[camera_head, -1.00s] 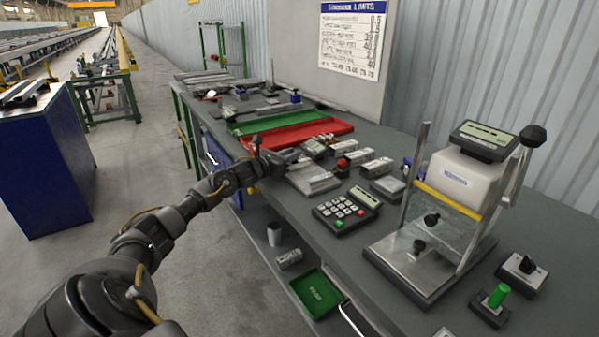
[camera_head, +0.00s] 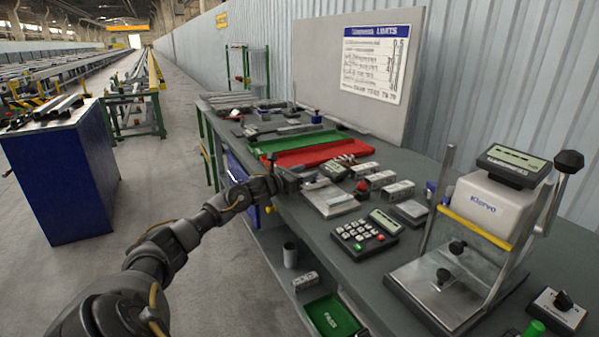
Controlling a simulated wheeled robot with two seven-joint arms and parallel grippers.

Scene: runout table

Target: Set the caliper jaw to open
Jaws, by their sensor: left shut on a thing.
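My left arm comes in from the lower left, and my left gripper (camera_head: 288,183) is at the near-left edge of the table, beside a silver plate-like block (camera_head: 330,199). The gripper is shut on a small grey thing, probably part of the caliper, but its fingers and the held part are too small and dark to make out. My right gripper is out of view.
Red (camera_head: 310,153) and green (camera_head: 290,142) trays lie behind. Several small grey blocks and a red knob (camera_head: 362,187) crowd the area right of the gripper.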

